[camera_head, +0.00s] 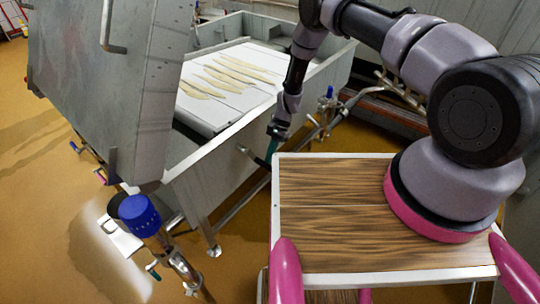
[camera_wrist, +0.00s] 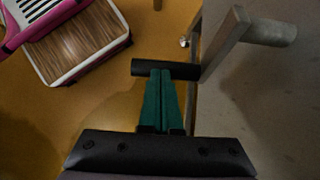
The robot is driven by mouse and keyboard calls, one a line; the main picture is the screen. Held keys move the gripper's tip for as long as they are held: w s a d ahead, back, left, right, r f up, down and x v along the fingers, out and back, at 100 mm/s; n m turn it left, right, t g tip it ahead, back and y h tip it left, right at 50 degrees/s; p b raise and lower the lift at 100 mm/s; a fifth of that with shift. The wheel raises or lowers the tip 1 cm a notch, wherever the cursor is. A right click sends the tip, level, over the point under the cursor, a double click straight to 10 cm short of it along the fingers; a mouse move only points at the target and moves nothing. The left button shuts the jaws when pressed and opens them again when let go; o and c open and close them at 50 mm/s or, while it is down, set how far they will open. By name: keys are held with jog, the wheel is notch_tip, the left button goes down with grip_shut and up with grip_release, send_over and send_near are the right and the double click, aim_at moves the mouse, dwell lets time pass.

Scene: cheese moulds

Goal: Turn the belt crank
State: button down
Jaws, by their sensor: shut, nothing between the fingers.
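The belt crank shows in the wrist view as a black cylindrical grip (camera_wrist: 183,70), a grey metal arm (camera_wrist: 222,45) slanting up to the right, and a round shaft (camera_wrist: 272,33) meeting the grey tank wall. My gripper (camera_wrist: 162,72) has green fingers pressed together, with nothing between them. Its fingertips overlap the black grip in the wrist view; I cannot tell whether they touch it. In the head view my gripper (camera_head: 270,160) hangs beside the outer tank wall, near the dark crank (camera_head: 248,155), which is small and partly unclear there.
The open steel tank (camera_head: 212,172) holds a white belt (camera_head: 215,112) with several pale strips. A tall grey panel (camera_head: 100,90) stands at left. A blue-topped pipe (camera_head: 139,215) rises in front. My wooden-topped base is at right. Orange floor (camera_head: 235,250) is partly clear.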

jog(key=shift+s+a+f+g+y, duration=0.45)
jog(key=shift+s+f+g+y, duration=0.25)
jog(key=shift+g, duration=0.3)
jog(key=shift+s+a+f, duration=0.1)
jog(key=shift+f, duration=0.25)
jog(key=shift+s+f, duration=0.1)
jog(key=shift+f, duration=0.05)
jog(key=shift+w+r, duration=0.2)
jog(key=shift+r, duration=0.05)
jog(key=w+d+r, duration=0.7)
jog(key=w, duration=0.2)
jog(key=shift+r, duration=0.15)
